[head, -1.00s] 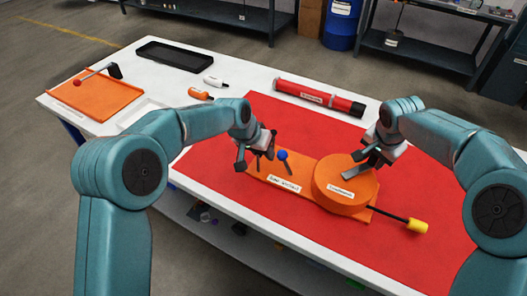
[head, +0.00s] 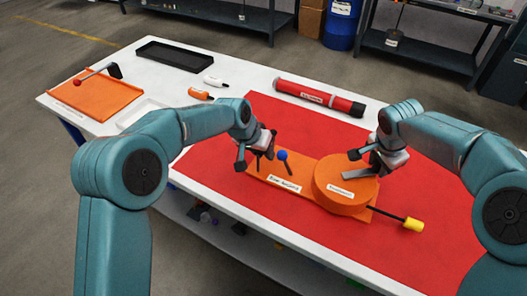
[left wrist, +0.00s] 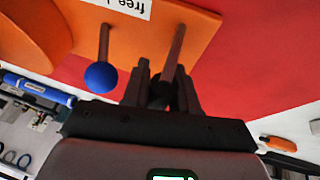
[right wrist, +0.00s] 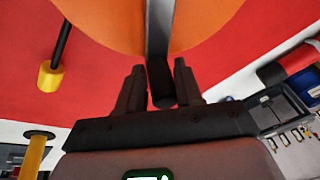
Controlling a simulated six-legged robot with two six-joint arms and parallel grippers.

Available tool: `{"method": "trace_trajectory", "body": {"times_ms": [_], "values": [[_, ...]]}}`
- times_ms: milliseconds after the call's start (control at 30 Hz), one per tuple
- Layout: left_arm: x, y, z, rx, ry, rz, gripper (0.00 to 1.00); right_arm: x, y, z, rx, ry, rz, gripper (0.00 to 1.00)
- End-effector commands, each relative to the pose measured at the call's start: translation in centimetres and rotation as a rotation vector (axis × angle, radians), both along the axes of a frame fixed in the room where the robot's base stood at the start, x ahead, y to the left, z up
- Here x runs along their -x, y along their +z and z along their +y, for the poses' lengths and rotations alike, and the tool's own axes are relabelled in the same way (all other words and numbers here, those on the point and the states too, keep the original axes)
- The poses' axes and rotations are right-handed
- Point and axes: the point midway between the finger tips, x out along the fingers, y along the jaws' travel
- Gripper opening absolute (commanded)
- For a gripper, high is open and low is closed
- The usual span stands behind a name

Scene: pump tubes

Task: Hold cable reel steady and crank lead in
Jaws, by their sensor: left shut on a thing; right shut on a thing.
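The orange cable reel lies on the red mat, with a round drum (head: 345,201) at the right end of its flat orange base (head: 262,176). My left gripper (head: 256,157) is shut on a brown post (left wrist: 174,50) with a dark end, standing at the base's left end. A post with a blue ball (head: 282,155) stands beside it, untouched; the ball also shows in the left wrist view (left wrist: 101,76). My right gripper (head: 374,168) is shut on the black knob (right wrist: 161,90) of a grey crank bar (right wrist: 158,30) over the drum. The bar's far end is cut off in the right wrist view.
A black rod with a yellow end (head: 413,224) sticks out right of the base. A red tube with a black end (head: 318,97) lies behind. A black tray (head: 174,56), an orange tray (head: 95,95) and small tools lie on the white table's left part. The red mat is otherwise clear.

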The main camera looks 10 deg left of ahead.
Motion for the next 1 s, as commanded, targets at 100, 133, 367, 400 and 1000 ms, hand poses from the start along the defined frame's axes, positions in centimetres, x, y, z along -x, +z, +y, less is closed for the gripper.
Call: {"method": "trace_trajectory", "body": {"times_ms": [100,133,367,400,1000], "values": [[-0.12,0.02,0.19,0.0,0.004,-0.003,0.0,0.38,-0.65,0.04,-0.001,-0.011,0.016,0.06],[-0.12,0.02,0.19,0.0,0.004,-0.003,0.0,0.38,-0.65,0.04,-0.001,-0.009,0.016,0.06],[-0.11,0.02,0.17,0.0,0.004,-0.002,0.0,0.56,-0.64,0.03,-0.001,-0.027,0.016,0.06],[-0.1,0.02,0.16,0.0,0.004,-0.002,0.0,0.72,-0.63,0.0,-0.001,-0.047,0.016,0.06],[-0.07,0.01,0.06,0.001,0.003,-0.001,0.0,0.63,0.07,0.01,-0.003,-0.053,0.008,0.68]]}}
